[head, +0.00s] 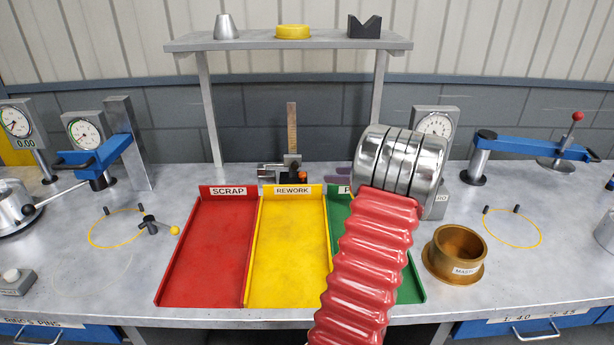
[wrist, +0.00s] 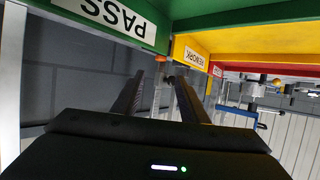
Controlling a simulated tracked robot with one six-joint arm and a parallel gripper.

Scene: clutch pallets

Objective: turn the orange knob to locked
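The orange knob (head: 302,174) is small and sits low on the height gauge (head: 292,135), behind the yellow REWORK tray (head: 289,245). In the wrist view, a small orange spot (wrist: 158,57) shows beyond the fingertips, probably the same knob. Its turn position is too small to read. My gripper (wrist: 156,84) is open, its two dark fingers apart with nothing between them. It appears short of the knob, not touching it. In the head view my ribbed red arm and metal wrist hide the gripper and part of the green PASS tray (head: 411,285).
A red SCRAP tray (head: 208,250) stands left of the yellow one. A grey shelf (head: 290,42) on posts spans above the gauge. A brass cup (head: 458,255) stands right of my arm. A dial gauge (head: 436,122) stands behind my wrist.

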